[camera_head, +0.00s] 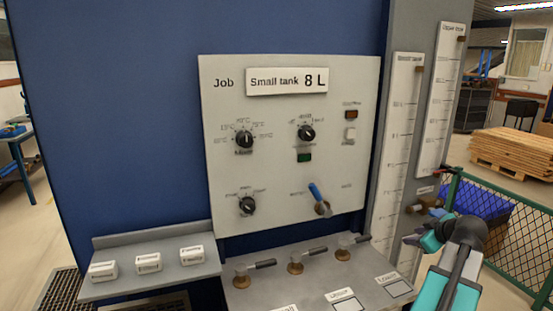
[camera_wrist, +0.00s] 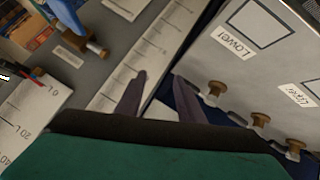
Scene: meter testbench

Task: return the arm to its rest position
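My arm comes in from the lower right in the head view, with my gripper (camera_head: 410,239) in front of the lower part of the gauge column, just right of the grey shelf. In the wrist view my gripper (camera_wrist: 160,84) has its two dark fingers apart, with nothing between them. The white scale strip (camera_wrist: 150,55) shows beyond the fingers. A brass valve (camera_wrist: 97,48) with a blue handle is up and left of the fingers, apart from them.
The test panel (camera_head: 280,190) carries knobs and a blue lever. The grey shelf (camera_head: 310,280) below holds several brass taps. A side shelf (camera_head: 205,268) holds labelled blocks. Two tall gauges (camera_head: 400,130) stand right of the panel. A green mesh fence (camera_head: 510,230) is at the right.

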